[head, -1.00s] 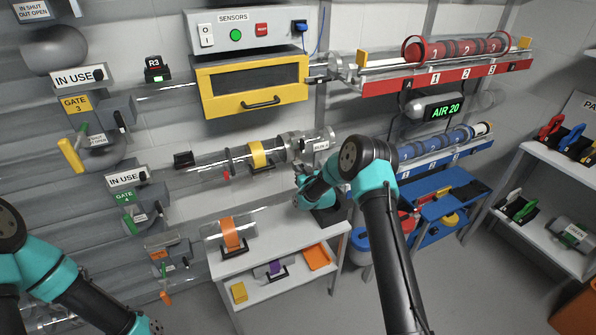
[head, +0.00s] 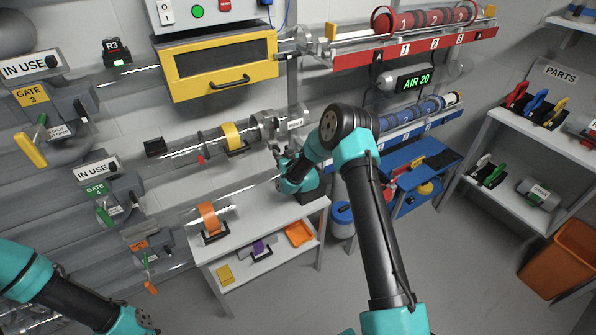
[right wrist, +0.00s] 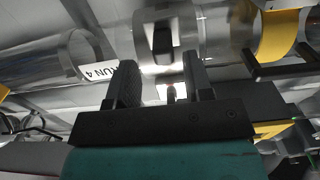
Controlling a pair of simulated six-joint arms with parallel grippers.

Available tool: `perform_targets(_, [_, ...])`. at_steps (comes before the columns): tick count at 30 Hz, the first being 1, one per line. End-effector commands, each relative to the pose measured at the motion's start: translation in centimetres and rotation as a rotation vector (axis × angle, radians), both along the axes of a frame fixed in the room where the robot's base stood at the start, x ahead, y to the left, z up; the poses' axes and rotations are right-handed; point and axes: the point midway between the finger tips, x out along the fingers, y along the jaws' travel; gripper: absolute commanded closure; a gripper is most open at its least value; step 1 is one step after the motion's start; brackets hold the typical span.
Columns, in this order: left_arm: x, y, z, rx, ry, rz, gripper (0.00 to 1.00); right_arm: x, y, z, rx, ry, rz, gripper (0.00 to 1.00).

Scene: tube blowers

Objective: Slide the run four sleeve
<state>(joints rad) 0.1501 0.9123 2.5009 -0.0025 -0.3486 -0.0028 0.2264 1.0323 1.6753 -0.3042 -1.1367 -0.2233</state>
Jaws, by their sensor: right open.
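The run four tube (head: 200,146) runs along the wall in the head view, with a yellow band (head: 232,137) on it. A grey metal sleeve (head: 262,127) sits on the tube right of the band, beside a small white run label (head: 296,122). The label reads RUN 4, upside down, in the right wrist view (right wrist: 97,71). My right gripper (right wrist: 160,80) is open, its two fingers pointing at the tube assembly and apart. A shiny cylinder with a dark slot (right wrist: 162,40) shows beyond and between them; contact is unclear.
A yellow drawer box (head: 222,65) hangs above the tube. A white table (head: 262,222) stands below, with an orange clamp (head: 210,220) on it. Gates with levers (head: 100,195) crowd the left. Red (head: 415,52) and blue tube racks are on the right.

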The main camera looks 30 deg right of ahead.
Motion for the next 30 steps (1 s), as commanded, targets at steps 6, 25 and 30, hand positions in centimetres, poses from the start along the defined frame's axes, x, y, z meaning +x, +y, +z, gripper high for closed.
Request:
perform_targets(6, [0.0,0.0,0.0,0.000,0.000,0.000,1.00,-3.9,-0.2,0.0,0.001,0.002,0.000,0.53])
perform_targets(25, [0.0,0.0,0.0,0.000,0.000,0.000,1.00,-13.6,-0.8,0.0,0.000,0.000,-0.002,0.53])
perform_targets(30, [0.0,0.0,0.0,0.000,0.000,0.000,1.00,-13.9,-0.8,0.0,0.000,0.000,-0.002,0.53])
